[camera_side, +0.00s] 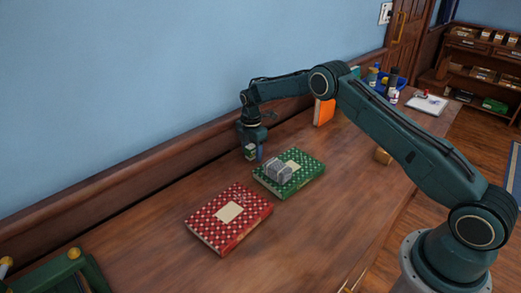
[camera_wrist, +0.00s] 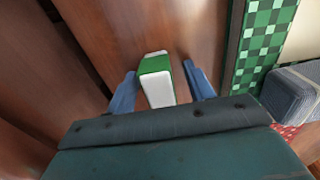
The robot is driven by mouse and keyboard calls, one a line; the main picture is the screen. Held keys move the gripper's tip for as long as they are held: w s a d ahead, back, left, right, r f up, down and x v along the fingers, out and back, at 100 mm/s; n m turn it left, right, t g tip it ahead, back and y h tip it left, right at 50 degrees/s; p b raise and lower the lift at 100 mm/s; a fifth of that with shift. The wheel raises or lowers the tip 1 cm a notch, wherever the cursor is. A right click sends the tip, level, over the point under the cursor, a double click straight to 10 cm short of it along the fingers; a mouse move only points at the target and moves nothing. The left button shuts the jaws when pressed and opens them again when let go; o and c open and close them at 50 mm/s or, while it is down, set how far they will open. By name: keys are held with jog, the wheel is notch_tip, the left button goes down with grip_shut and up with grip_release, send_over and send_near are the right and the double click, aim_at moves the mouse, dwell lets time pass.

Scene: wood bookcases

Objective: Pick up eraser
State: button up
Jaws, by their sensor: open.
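The eraser (camera_wrist: 156,66) is a small white block with a green sleeve. In the wrist view it lies on the brown wooden table between the two blue fingers of my gripper (camera_wrist: 159,70). The fingers are open, with a gap on both sides of the eraser. In the side view my gripper (camera_side: 251,152) points down beside the far left edge of the green checkered book, low over the table. The eraser is small and hard to make out there, largely hidden by the fingers.
The green checkered book (camera_side: 304,181) is right of my gripper, with a grey block (camera_side: 278,169) on it. A red checkered book (camera_side: 212,216) lies nearer. An orange book (camera_side: 324,111) and a blue bin (camera_side: 387,86) stand farther back.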

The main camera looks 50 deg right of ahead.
aim_at(252, 146)
jog(key=shift+c, duration=0.2)
jog(key=c, duration=1)
jog(key=shift+c, duration=0.2)
jog(key=shift+r, duration=0.1)
notch_tip(252, 146, up, 20)
dwell(0.4)
jog(key=shift+o, duration=1)
jog(key=shift+c, duration=0.4)
